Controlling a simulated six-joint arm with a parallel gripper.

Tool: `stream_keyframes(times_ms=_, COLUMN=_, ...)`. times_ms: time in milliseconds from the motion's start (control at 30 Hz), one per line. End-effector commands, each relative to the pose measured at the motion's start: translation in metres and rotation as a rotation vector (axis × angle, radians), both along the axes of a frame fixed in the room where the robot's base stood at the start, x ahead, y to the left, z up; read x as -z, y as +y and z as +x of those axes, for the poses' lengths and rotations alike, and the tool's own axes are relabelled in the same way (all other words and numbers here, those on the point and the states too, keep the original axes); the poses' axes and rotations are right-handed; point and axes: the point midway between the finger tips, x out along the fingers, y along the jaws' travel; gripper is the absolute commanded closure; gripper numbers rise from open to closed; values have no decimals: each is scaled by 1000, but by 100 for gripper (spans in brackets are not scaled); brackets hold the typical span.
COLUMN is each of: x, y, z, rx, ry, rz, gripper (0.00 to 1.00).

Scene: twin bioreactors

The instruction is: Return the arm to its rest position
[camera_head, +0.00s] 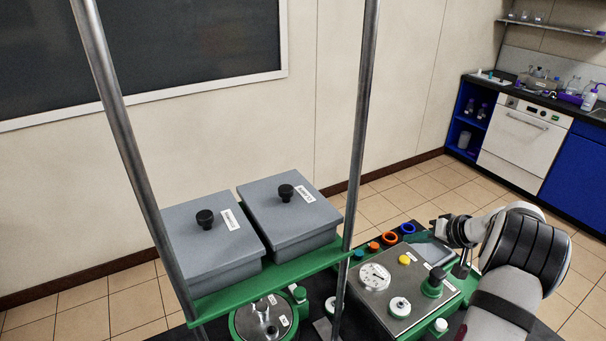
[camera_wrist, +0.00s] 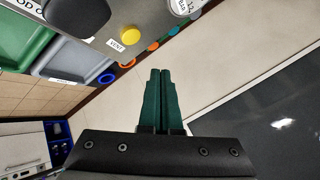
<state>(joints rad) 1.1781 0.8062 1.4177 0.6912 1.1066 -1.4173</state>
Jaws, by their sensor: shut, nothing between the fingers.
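My gripper (camera_wrist: 159,75) shows in the wrist view with its two dark green fingers pressed side by side, shut and empty. In the head view my gripper (camera_head: 420,237) is at the right, at the end of my white and black arm, and its fingers point left. It is near the far right edge of the steel control panel (camera_head: 378,305). It appears to be above the bench equipment, but the exact height cannot be told. In the wrist view the panel's yellow button (camera_wrist: 131,36) lies to the upper left of the fingers.
Two grey lidded boxes (camera_head: 205,251) (camera_head: 290,222) sit on a green shelf (camera_head: 240,287) between metal posts (camera_head: 357,130). Open floor (camera_head: 400,190) lies behind.

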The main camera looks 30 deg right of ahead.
Motion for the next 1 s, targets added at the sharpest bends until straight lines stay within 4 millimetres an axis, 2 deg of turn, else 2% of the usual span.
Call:
stream_keyframes(times_ms=67, x=1, y=28, z=-8, rx=-32, ry=91, rz=26, gripper=100)
stream_keyframes(times_ms=167, x=4, y=103, z=-52, rx=-100, ry=375, rz=63, gripper=100)
stream_keyframes(times_ms=233, x=-3, y=163, z=-98, rx=-142, ry=617, rz=25, gripper=100)
stream_keyframes(times_ms=267, x=-12, y=190, z=-114, rx=-157, ry=702, rz=-9, gripper=100)
stream_keyframes(times_ms=300, x=-27, y=230, z=-125, rx=-169, ry=768, rz=-51, gripper=100)
stream_keyframes(times_ms=367, x=-48, y=288, z=-129, rx=-182, ry=787, rz=-77, gripper=100)
stream_keyframes(times_ms=400, x=-59, y=325, z=-133, rx=-191, ry=780, rz=-74, gripper=100)
stream_keyframes(times_ms=467, x=-70, y=374, z=-147, rx=-209, ry=769, rz=-62, gripper=100)
stream_keyframes(times_ms=500, x=-75, y=400, z=-161, rx=-222, ry=766, rz=-53, gripper=100)
stream_keyframes(times_ms=533, x=-77, y=416, z=-171, rx=-230, ry=764, rz=-46, gripper=100)
stream_keyframes(times_ms=600, x=-78, y=441, z=-193, rx=-246, ry=764, rz=-31, gripper=100)
stream_keyframes(times_ms=700, x=-78, y=456, z=-210, rx=-254, ry=768, rz=-18, gripper=100)
stream_keyframes(times_ms=1000, x=-78, y=458, z=-213, rx=-252, ry=771, rz=-13, gripper=100)
